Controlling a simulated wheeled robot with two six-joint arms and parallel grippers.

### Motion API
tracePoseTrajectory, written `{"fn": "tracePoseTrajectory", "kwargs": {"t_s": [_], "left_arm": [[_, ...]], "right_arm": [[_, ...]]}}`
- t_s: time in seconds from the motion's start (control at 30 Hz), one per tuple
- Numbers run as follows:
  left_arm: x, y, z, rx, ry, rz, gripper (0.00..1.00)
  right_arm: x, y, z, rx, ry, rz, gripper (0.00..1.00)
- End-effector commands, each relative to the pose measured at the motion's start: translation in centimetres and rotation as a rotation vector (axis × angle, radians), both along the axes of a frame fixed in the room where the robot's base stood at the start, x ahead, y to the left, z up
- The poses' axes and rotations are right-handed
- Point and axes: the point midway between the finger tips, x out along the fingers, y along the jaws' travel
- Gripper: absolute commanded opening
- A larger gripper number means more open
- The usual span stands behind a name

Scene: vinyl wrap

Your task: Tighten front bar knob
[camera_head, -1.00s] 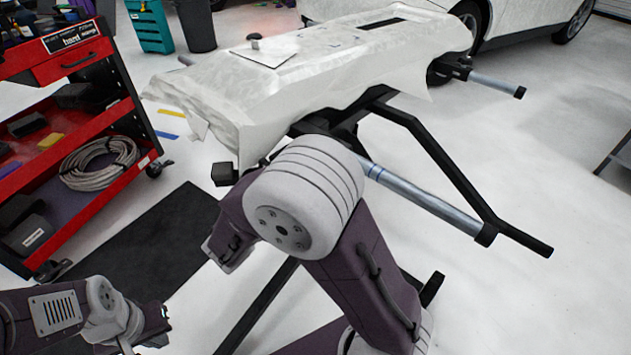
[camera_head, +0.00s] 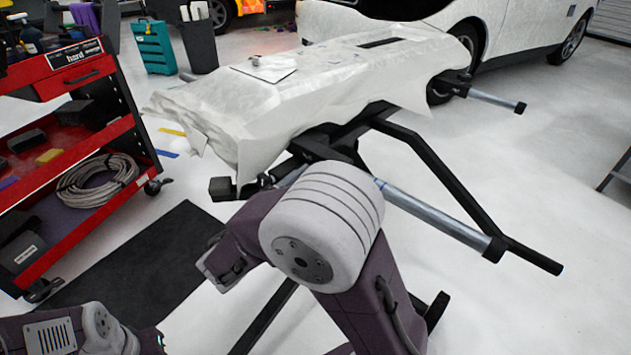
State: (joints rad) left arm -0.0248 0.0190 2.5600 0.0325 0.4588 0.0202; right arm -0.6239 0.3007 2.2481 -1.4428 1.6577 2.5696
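A stand with black frame arms (camera_head: 430,165) holds a long panel (camera_head: 330,80) draped in pale wrap. A silver bar (camera_head: 430,208) with a black end cap sticks out from the stand's near side. A black block (camera_head: 222,188) sits below the panel's near left corner, with small dark fittings (camera_head: 265,182) beside it. I cannot tell which part is the knob. My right arm's large white joint covers part of the stand, and my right gripper is not visible. My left arm is at the bottom left corner, with its gripper not visible.
A red tool cart (camera_head: 75,160) with a coiled hose stands at the left. A black mat (camera_head: 130,260) lies on the floor beside it. A white car (camera_head: 520,25) is behind the panel. A second silver bar (camera_head: 495,100) sticks out at the far right.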

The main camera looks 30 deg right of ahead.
Motion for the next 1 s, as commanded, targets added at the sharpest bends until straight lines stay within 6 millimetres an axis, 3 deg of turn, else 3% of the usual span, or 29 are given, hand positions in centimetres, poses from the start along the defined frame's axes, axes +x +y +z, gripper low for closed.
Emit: {"fn": "tracePoseTrajectory", "kwargs": {"t_s": [0.27,0.5,0.7,1.0], "left_arm": [[0.0,0.0,0.4,0.0,0.0,0.0,0.0],[0.0,0.0,2.3,0.0,0.0,0.0,0.0],[0.0,0.0,3.1,0.0,0.0,0.0,0.0],[0.0,0.0,3.0,0.0,0.0,0.0,0.0]], "right_arm": [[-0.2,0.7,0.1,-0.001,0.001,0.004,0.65],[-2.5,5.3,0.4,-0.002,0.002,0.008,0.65],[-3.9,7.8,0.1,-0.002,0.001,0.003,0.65],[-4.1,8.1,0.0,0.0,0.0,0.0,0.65]]}}
